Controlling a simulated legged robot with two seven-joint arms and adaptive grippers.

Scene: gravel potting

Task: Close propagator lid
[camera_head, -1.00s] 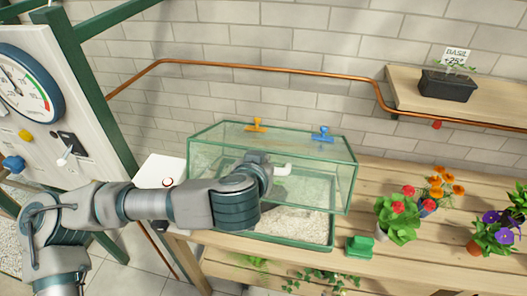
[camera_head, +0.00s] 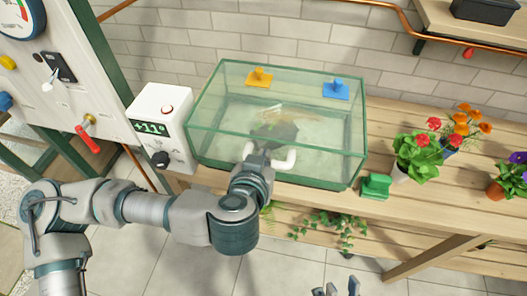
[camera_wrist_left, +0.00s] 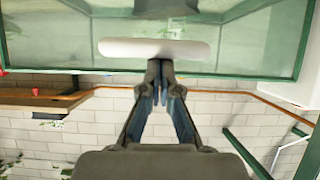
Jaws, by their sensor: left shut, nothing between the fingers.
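The propagator's clear lid (camera_head: 225,143), with green edges, stands over its base on the bench. It looks level and low, but I cannot tell whether its lower edge rests fully on the base. A white handle (camera_head: 284,160) sticks out at its front. My left gripper (camera_head: 262,158) is at this handle. In the left wrist view the closed fingertips (camera_wrist_left: 160,65) are just below the white handle bar (camera_wrist_left: 155,48), with nothing between them. My right gripper (camera_head: 341,289) shows only its fingertips at the bottom edge; they are apart and empty.
A white box with a display (camera_head: 161,125) stands to the left. A green block (camera_head: 376,186) and potted flowers (camera_head: 414,158) are right on the wooden bench (camera_head: 455,214).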

